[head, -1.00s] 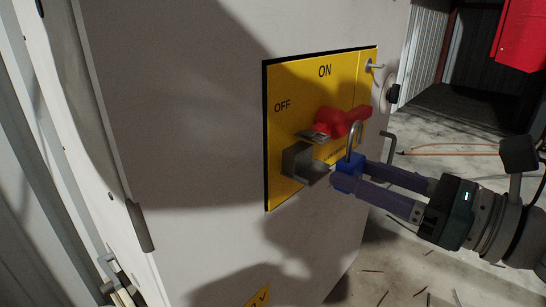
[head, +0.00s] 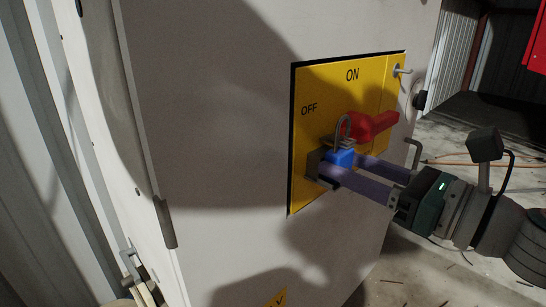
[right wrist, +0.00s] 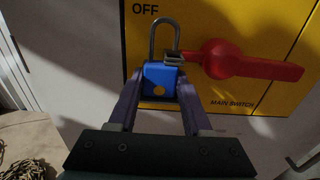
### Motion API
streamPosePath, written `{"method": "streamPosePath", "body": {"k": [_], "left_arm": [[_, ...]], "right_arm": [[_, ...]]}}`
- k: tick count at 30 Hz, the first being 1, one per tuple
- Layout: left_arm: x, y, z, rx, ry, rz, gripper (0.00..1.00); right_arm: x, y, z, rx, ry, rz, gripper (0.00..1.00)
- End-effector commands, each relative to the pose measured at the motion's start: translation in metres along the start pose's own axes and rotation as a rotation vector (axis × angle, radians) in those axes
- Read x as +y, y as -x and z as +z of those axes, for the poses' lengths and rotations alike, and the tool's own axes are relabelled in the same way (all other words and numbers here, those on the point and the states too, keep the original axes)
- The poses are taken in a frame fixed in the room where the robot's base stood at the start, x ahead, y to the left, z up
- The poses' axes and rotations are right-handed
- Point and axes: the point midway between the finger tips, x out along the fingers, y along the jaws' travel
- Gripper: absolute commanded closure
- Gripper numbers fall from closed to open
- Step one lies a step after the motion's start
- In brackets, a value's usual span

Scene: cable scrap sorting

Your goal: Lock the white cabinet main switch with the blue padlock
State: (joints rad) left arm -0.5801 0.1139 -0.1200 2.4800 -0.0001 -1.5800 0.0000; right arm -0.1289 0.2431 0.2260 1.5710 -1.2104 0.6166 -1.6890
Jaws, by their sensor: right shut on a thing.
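The blue padlock (head: 340,158) is held upright at the yellow switch panel (head: 304,84), its steel shackle (right wrist: 152,38) upward. My right gripper (head: 341,166) is shut on its body, one finger on each side; the padlock also shows in the right wrist view (right wrist: 160,82). The red switch handle (head: 373,125) points right, with a metal tab (right wrist: 183,57) at its left. The shackle's right leg meets this tab; I cannot tell whether it passes through or whether the shackle is closed. My left gripper is out of view.
The white cabinet (head: 220,150) fills the middle. Scraps lie on the floor.

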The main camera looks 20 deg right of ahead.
Motion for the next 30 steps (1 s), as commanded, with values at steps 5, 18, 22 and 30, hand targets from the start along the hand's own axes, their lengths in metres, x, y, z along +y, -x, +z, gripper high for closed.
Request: {"method": "streamPosePath", "body": {"k": [5,18,22,30], "left_arm": [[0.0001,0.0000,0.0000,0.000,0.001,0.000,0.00],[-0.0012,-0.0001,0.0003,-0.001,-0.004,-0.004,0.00],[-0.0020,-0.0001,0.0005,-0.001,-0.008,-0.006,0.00],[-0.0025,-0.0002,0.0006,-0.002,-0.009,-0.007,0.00]], "right_arm": [[-0.0001,-0.0009,0.0005,-0.001,0.001,0.000,0.91],[-0.0001,-0.0006,0.0004,-0.001,0.001,0.000,0.38],[-0.0001,-0.0006,0.0003,0.000,0.001,0.000,0.24],[0.0000,-0.0004,-0.0003,0.001,0.000,0.000,0.16]]}}
